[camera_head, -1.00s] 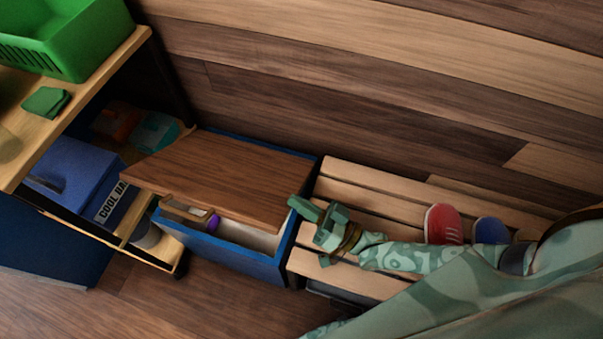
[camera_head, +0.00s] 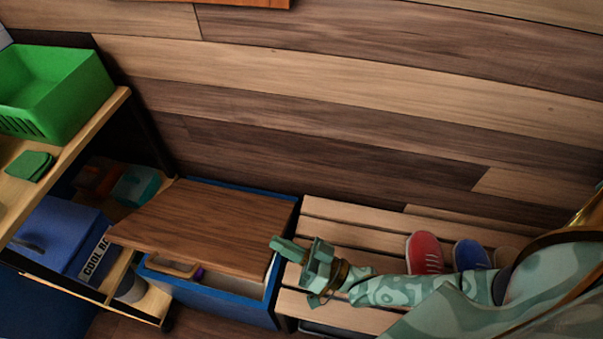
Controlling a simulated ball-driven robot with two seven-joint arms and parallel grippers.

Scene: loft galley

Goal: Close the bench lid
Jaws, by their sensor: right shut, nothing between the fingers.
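The bench is a blue box (camera_head: 222,304) with a brown wooden lid (camera_head: 205,228). The lid is tilted, its front edge raised above the box, so a gap shows the inside at the front. A small purple thing (camera_head: 199,273) shows in the gap. My right gripper (camera_head: 276,245) is shut and empty. It is at the lid's right side, over the gap between the box and the slatted bench; I cannot tell whether it touches the lid. My left gripper is not in view.
A slatted wooden bench (camera_head: 335,232) stands right of the box, with a red shoe (camera_head: 424,253) and a blue shoe (camera_head: 470,255) on it. A shelf on the left holds a green basket (camera_head: 60,90) and a blue cooler (camera_head: 55,235). A plank wall stands behind.

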